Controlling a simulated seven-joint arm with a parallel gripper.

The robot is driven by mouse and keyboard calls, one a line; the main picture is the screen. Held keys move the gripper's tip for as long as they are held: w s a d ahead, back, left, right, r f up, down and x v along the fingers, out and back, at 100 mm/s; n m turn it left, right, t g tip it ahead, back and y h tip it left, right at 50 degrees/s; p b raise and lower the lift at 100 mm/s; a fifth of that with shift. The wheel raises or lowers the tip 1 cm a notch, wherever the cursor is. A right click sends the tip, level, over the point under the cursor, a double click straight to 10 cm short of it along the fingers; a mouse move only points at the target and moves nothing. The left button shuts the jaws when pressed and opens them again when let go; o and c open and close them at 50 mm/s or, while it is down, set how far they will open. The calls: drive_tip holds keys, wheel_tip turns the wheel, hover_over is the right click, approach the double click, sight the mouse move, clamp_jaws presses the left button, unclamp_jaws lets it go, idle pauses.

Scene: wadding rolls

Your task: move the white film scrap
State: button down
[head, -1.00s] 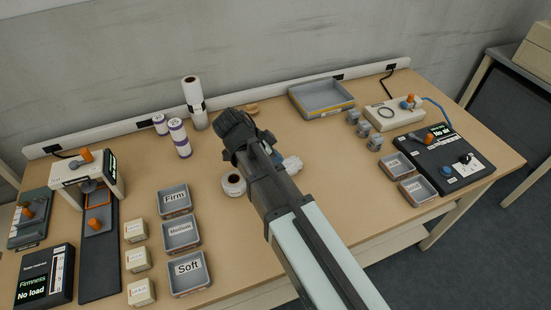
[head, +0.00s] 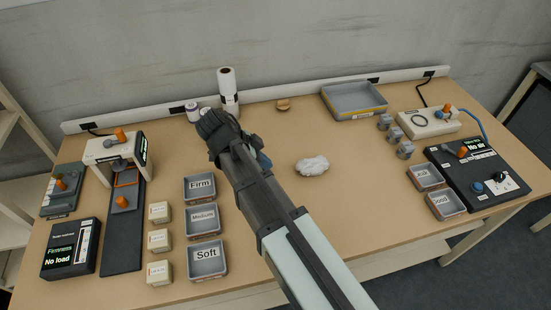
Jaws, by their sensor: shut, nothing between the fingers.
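A crumpled white piece (head: 312,166) lies on the middle of the table, right of my arm. It looks like the white film scrap, but I cannot tell film from wadding at this size. My gripper (head: 212,124) is left of it and farther back, apart from it, in front of the standing white roll. It is shut with nothing in it. My arm hides its fingertips in part and the table under it.
A white roll (head: 227,84) stands at the back, with purple-banded rolls (head: 192,112) beside it. Firm (head: 201,199), Medium and Soft trays are at left. A grey tray (head: 353,114) is at back right, near small grey containers (head: 394,134).

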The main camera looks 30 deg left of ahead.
sight(315, 158)
drive_tip(key=shift+w+d+r+n+y, duration=0.15)
drive_tip(key=shift+w+d+n, duration=0.15)
drive_tip(key=shift+d, duration=0.3)
drive_tip(key=shift+w+d+n+y, duration=0.15)
drive_tip(key=shift+w+d+n, duration=0.1)
drive_tip(key=shift+d, duration=0.3)
drive_tip(key=shift+w+d+t, duration=0.15)
drive_tip(key=shift+w+t, duration=0.1)
drive_tip(key=shift+t, duration=0.05)
drive_tip(key=w+d, duration=0.2)
drive_tip(key=w, duration=0.1)
drive_tip(key=w+d, duration=0.5)
drive_tip(key=w, duration=0.1)
drive_tip(key=shift+w+d, duration=0.2)
drive_tip(key=shift+d, duration=0.05)
drive_tip(key=shift+s+f, duration=0.15)
drive_tip(key=shift+f, duration=0.6)
drive_tip(key=shift+s+f, duration=0.1)
drive_tip(key=shift+f, duration=0.05)
